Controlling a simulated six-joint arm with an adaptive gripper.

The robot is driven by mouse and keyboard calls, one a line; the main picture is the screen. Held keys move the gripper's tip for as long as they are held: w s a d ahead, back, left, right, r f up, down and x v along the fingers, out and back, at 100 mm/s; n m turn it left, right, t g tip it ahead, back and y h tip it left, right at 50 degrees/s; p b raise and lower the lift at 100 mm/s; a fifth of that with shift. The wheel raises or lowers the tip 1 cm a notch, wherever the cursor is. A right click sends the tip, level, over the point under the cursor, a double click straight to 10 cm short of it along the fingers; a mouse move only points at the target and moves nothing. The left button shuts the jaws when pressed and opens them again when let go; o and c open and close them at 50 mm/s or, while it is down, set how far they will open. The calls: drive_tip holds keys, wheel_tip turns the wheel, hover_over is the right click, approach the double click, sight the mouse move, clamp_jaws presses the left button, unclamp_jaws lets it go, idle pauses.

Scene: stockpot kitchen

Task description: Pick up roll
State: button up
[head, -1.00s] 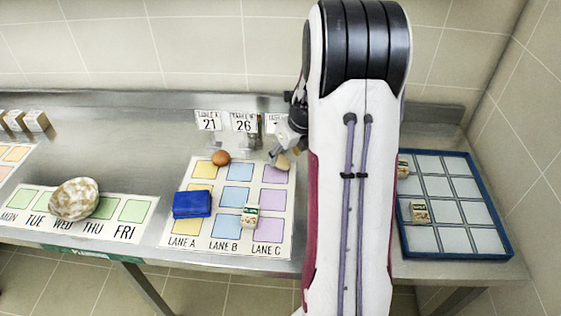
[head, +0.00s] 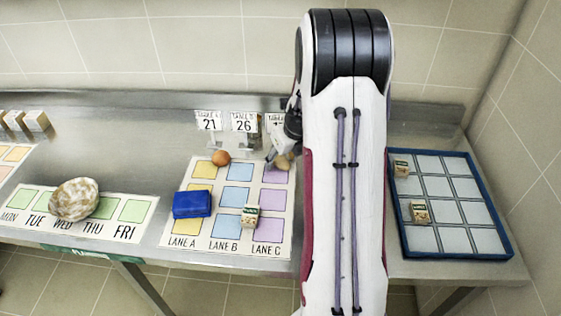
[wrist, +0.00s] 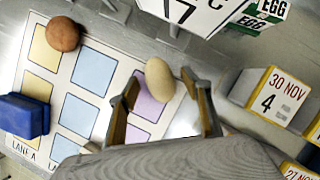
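A beige, smooth oval piece (wrist: 160,80), which may be the roll, lies on the top purple square of the lane card. In the head view the beige piece (head: 283,162) is partly hidden by my gripper (head: 279,155). In the wrist view my gripper (wrist: 160,82) is open, with one finger on each side of the piece near the tips; I see no clear contact. A round brown piece (head: 221,158) lies at the top of the yellow column and also shows in the wrist view (wrist: 63,34). I cannot tell which is called roll.
A blue block (head: 192,204) and a small labelled box (head: 250,216) stand on the lane card (head: 220,173). Number signs (head: 243,122) stand close behind. A mottled round object (head: 74,199) lies on the weekday strip. A blue-rimmed tray (head: 507,244) at right holds labelled boxes.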

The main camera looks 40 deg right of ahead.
sight(282, 159)
drive_tip(key=c, duration=0.9)
drive_tip(key=shift+r, duration=0.15)
drive_tip(key=shift+c, duration=0.2)
wheel_tip(282, 159, up, 10)
idle(0.4)
